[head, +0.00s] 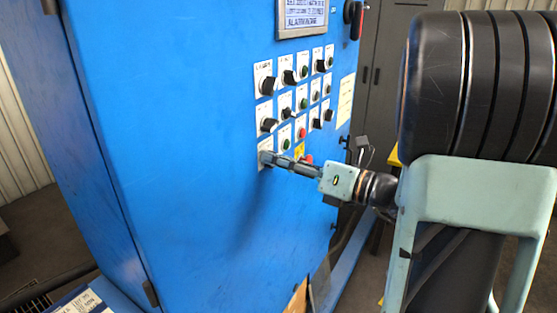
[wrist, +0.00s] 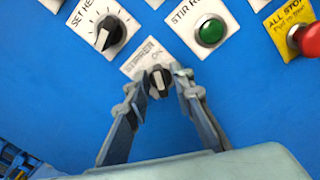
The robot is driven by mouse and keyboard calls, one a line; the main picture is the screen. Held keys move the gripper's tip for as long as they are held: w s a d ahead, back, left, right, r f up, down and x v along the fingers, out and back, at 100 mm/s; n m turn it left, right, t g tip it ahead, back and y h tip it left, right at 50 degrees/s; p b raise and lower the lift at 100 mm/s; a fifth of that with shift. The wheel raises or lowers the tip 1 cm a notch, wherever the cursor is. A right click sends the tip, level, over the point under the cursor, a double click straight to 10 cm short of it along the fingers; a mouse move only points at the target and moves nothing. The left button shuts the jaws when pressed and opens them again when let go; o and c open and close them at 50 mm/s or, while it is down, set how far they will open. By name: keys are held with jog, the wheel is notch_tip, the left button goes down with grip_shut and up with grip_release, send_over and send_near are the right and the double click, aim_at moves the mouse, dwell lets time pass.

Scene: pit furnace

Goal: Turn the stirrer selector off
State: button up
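The stirrer selector (wrist: 159,82) is a black knob with a pale pointer line on a white plate marked "STIRRER" and "ON", on a blue cabinet front. In the wrist view its pointer line looks about upright in the picture. My gripper (wrist: 160,80) has its two fingertips on either side of the knob, close to it. I cannot tell whether they touch it. In the head view my gripper (head: 268,159) reaches the lowest left plate of the panel and hides the selector there.
Close by in the wrist view are a black "SET HE…" knob (wrist: 104,38), a green "STIR R…" button (wrist: 211,32) and a red "ALL STOP" button (wrist: 307,38). The blue cabinet (head: 190,130) carries several more knobs above. The panel below the selector is bare.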

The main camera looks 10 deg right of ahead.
grip_shut()
jog(key=shift+f+n+b, duration=0.1)
jog(key=shift+n+b, duration=0.3)
jog(key=shift+b, duration=0.15)
jog(key=n+b, duration=0.5)
jog(key=b, duration=0.1)
jog(key=n+b, duration=0.6)
jog(key=b, duration=0.1)
jog(key=shift+s+a, duration=0.15)
jog(key=shift+b, duration=0.4)
